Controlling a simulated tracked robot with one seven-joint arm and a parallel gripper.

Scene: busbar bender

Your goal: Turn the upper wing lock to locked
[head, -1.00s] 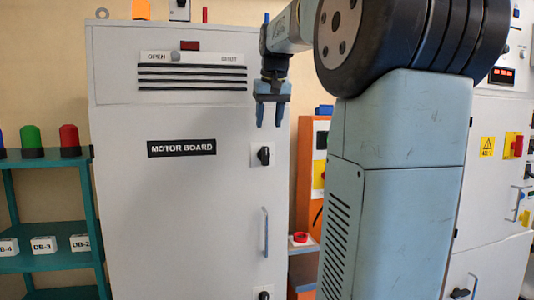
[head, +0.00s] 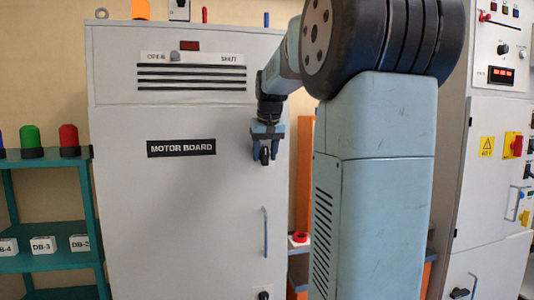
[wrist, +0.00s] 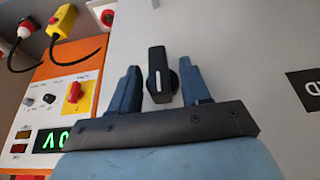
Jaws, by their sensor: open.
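The upper wing lock is a black knob (head: 264,155) on the right side of the grey MOTOR BOARD cabinet door (head: 190,215). In the wrist view the knob (wrist: 157,78) shows a raised grip with a white mark line, standing about upright in the picture. My gripper (head: 265,159) is at the knob, with its jaws open. In the wrist view its two blue fingers (wrist: 160,70) stand one on each side of the grip, with visible gaps. I cannot tell how deep the fingers reach around it.
A second black knob (head: 264,295) sits low on the same door, below a vertical door handle (head: 266,232). An orange panel with a red switch (wrist: 74,92) stands beside the cabinet. A green shelf (head: 55,160) with coloured lamps is at the left.

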